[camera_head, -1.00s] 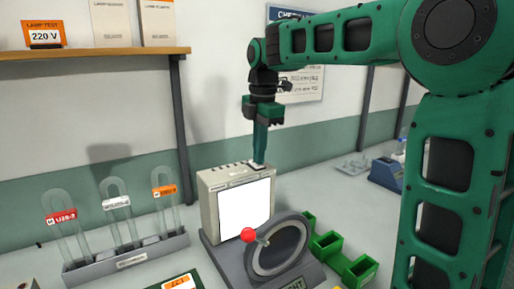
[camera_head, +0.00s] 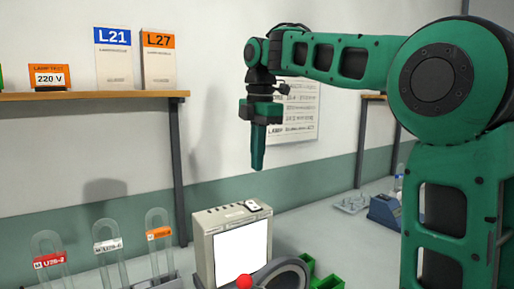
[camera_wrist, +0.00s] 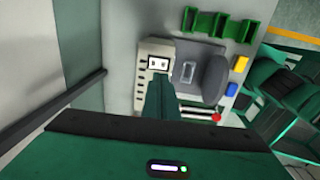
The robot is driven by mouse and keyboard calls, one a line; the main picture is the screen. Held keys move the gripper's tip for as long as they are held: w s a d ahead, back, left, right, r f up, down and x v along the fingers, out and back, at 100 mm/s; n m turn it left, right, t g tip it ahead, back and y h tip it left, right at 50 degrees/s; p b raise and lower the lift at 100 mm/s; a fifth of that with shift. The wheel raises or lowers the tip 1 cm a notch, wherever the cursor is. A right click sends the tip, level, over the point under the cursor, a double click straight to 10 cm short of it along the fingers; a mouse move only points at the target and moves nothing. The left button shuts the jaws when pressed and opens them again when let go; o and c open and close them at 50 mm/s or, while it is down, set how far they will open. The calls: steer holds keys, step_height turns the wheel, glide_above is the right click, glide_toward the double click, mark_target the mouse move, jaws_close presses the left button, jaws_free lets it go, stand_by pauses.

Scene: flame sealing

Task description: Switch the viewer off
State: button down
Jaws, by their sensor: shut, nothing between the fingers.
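The viewer (camera_head: 221,213) is a beige box on the bench with a bright white screen (camera_head: 241,254) facing forward. A small switch (camera_head: 253,207) sits on its top near the right end; it also shows in the wrist view (camera_wrist: 158,64) as a white patch with dark marks. My gripper (camera_head: 257,168) is shut and empty, pointing down in the air above the viewer's top, apart from it. In the wrist view my fingers (camera_wrist: 155,108) reach toward the viewer's top and cover part of it. The screen is lit.
A dial-like round stand (camera_head: 283,276) with a red knob (camera_head: 244,282) is in front of the viewer. Labelled glass tubes (camera_head: 106,248) stand in a rack at left. A shelf (camera_head: 90,97) with boxes is on the wall.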

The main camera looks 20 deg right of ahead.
steer(key=shift+s+r, duration=0.2)
steer(key=shift+r, duration=1.55)
steer(key=shift+w+d, duration=0.15)
steer(key=shift+d, duration=0.1)
